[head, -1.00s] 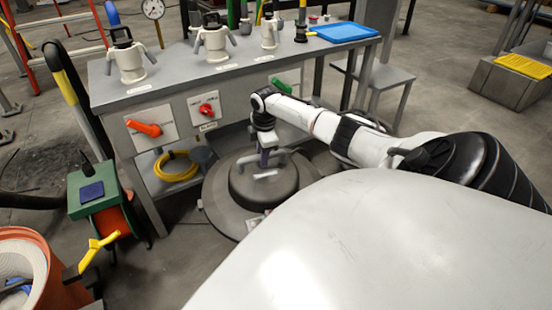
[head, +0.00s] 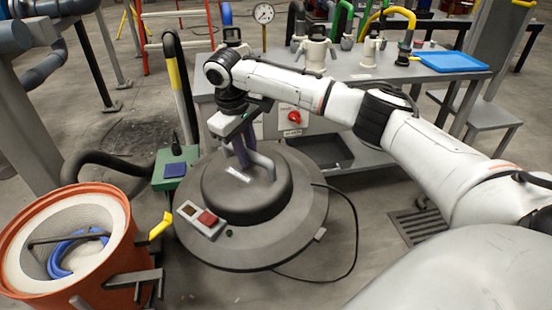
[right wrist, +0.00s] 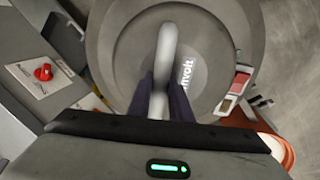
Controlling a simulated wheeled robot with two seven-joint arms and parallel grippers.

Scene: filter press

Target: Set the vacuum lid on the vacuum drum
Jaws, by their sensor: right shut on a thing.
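The vacuum lid (head: 281,236) is a wide dark grey disc with a raised dome, a light grey bar handle and a red switch on its rim. My right gripper (head: 243,157) is shut on the handle from above; in the right wrist view its dark fingers (right wrist: 161,98) straddle the handle. The lid looks about level and appears held up off the floor. The vacuum drum (head: 127,250) is orange, open at the top, with a white filter and a blue ring inside. It stands left of the lid, a gap between them. My left gripper is out of view.
A green box (head: 171,171) with a striped post and dark hose stands just behind the drum and lid. A grey workbench (head: 350,75) with white vessels and a blue tray (head: 452,62) runs behind. A black cable (head: 356,240) hangs beside the lid.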

